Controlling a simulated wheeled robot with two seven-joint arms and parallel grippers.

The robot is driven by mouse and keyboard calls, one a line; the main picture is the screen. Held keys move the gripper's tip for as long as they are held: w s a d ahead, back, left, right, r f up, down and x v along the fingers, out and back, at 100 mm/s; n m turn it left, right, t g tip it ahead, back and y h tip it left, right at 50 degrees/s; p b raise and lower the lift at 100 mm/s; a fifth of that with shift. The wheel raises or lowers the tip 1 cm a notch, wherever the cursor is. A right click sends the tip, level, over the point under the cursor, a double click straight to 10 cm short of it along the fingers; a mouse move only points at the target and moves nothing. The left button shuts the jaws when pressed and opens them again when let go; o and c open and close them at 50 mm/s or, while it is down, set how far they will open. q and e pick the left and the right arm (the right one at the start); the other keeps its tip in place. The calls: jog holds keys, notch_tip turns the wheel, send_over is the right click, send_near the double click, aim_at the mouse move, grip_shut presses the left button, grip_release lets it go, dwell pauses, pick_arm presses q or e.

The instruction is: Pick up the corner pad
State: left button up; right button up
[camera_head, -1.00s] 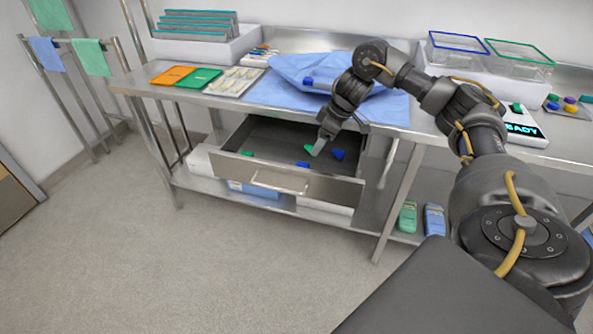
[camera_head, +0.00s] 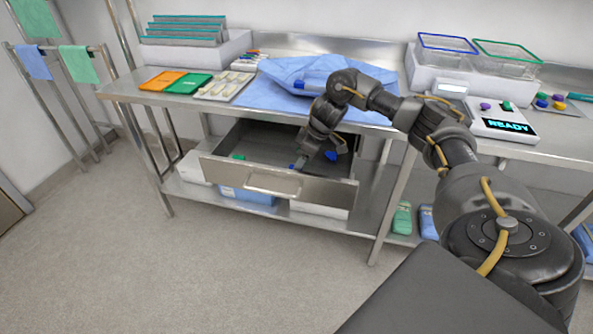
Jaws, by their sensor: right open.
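The open drawer (camera_head: 215,167) under the steel table holds several small pieces that could be corner pads; I cannot tell which one is meant. A blue piece (camera_head: 330,155) lies toward the drawer's right side. A small green piece (camera_head: 238,156) lies near the front left. A small blue bit (camera_head: 292,166) shows close by the gripper tips. My right gripper (camera_head: 302,161) reaches down into the drawer, open, with its tips just left of the larger blue piece. The gripper hides part of the drawer floor, and contact with any piece cannot be made out. My left gripper is out of view.
The steel table (camera_head: 130,92) above the drawer carries an orange tray (camera_head: 163,79), a green tray (camera_head: 188,84), a blue cloth (camera_head: 262,92) and a READY display (camera_head: 507,126). The table edge runs close behind my right wrist. The floor in front is clear.

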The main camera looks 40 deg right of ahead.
jog(key=x, duration=0.3)
jog(key=shift+f, duration=0.35)
jog(key=c, duration=1)
jog(key=shift+c, duration=0.2)
jog(key=shift+r, duration=0.1)
